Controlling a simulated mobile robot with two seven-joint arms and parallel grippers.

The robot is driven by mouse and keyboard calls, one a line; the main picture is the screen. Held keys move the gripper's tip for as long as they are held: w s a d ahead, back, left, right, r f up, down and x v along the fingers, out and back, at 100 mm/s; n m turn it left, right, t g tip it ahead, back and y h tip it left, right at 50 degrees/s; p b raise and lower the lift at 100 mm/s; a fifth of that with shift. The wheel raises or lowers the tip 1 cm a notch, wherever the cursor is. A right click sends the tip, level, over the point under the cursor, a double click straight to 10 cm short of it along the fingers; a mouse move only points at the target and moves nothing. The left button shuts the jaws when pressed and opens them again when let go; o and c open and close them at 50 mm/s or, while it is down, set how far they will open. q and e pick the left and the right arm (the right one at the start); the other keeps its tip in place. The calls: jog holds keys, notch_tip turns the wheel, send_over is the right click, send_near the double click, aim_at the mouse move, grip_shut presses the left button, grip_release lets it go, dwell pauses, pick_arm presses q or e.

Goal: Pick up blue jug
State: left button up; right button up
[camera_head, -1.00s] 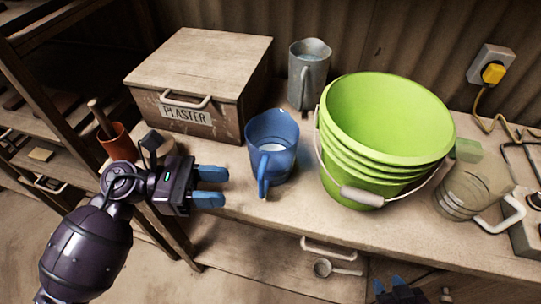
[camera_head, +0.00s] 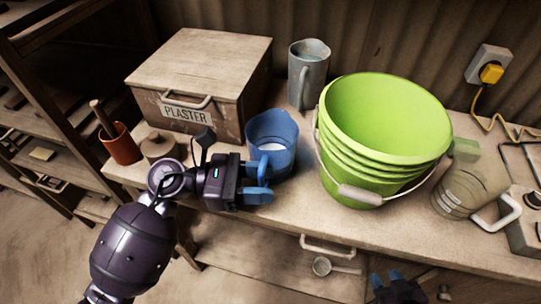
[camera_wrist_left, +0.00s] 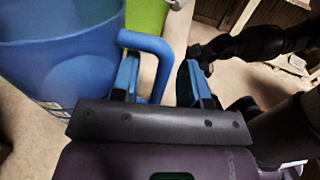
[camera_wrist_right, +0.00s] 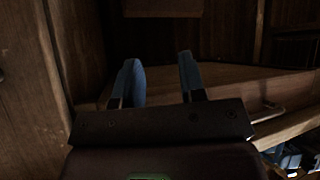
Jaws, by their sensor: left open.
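The blue jug (camera_head: 273,130) stands upright on the workbench, between the plaster box and the green bucket. It has pale contents inside and its handle faces the front. My left gripper (camera_head: 262,183) is at the handle side of the jug, open. In the left wrist view the jug's handle (camera_wrist_left: 160,62) shows between the two blue fingers (camera_wrist_left: 160,82), with a gap to the right finger. Whether the left finger touches the handle or jug wall I cannot tell. My right gripper (camera_head: 392,279) is low in front of the bench; its fingers (camera_wrist_right: 160,80) are apart and empty.
The green bucket (camera_head: 385,120) with a wire handle stands close right of the jug. A grey jug (camera_head: 309,75) is behind. The plaster box (camera_head: 200,75) is back left. A clear jug (camera_head: 460,190) stands at right.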

pick_arm(q)
jog(key=c, duration=0.3)
grip_shut()
pick_arm(e)
jog(key=shift+s+d, duration=0.1)
jog(key=shift+s, duration=0.05)
pick_arm(q)
jog(key=shift+r, duration=0.1)
pick_arm(e)
jog(key=shift+w+r, duration=0.1)
jog(key=shift+w, duration=0.2)
